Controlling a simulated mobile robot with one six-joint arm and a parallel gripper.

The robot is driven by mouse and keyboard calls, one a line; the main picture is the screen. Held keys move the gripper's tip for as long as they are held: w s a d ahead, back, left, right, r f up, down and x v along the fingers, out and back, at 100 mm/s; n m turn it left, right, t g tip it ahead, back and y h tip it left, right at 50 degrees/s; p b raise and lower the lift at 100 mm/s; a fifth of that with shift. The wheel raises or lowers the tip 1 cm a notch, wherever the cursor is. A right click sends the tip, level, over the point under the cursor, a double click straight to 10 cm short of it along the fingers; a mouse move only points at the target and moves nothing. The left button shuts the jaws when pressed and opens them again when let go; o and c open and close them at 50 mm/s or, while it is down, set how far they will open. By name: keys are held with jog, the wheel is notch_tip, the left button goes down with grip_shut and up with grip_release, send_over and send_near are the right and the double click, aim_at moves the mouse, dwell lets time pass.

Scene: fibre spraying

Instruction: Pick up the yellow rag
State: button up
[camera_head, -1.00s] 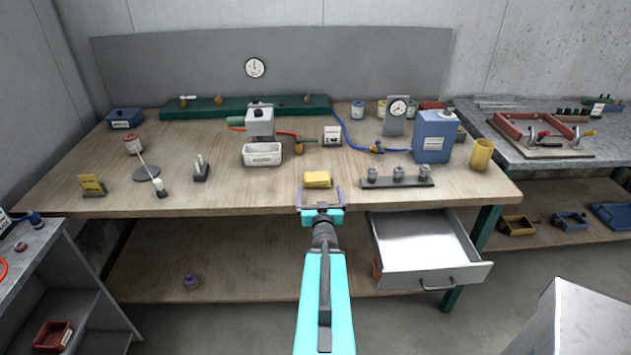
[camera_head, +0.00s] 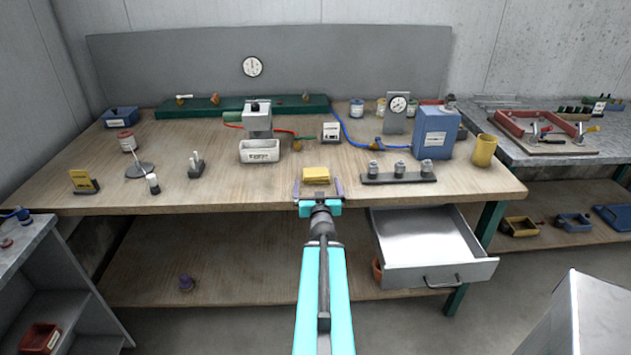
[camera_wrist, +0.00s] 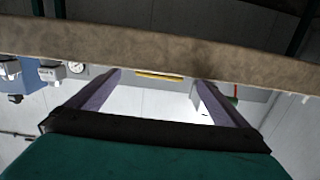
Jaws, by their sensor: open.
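The yellow rag (camera_head: 316,174) lies folded near the front edge of the wooden workbench (camera_head: 230,190) in the head view. My gripper (camera_head: 318,186) is at the bench's front edge, just in front of the rag, with its two fingers apart. In the wrist view my gripper's fingers (camera_wrist: 158,80) are spread, and a thin yellow strip of the rag (camera_wrist: 160,75) shows between them, beyond the bench edge (camera_wrist: 160,50). Nothing is held. The wrist picture appears upside down. Most of the rag is hidden there.
A black rack with several grey pieces (camera_head: 398,174) stands just right of the rag. An open drawer (camera_head: 425,250) juts out below the bench at right. The bench top left of the rag is clear.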

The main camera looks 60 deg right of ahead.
aim_at(315, 168)
jog(key=shift+w+d+f+b, duration=0.15)
jog(key=shift+d+b, duration=0.25)
jog(key=shift+b, duration=1.25)
jog(key=shift+w+d+p, duration=0.3)
jog(key=shift+d, duration=0.1)
jog(key=shift+x, duration=2.35)
jog(key=shift+p+x, duration=0.9)
jog(key=shift+x, duration=1.7)
jog(key=shift+r, duration=0.35)
jog(key=c, duration=1.2)
jog(key=shift+o, duration=0.2)
jog(key=shift+a+r, duration=0.1)
jog(key=shift+a, duration=0.05)
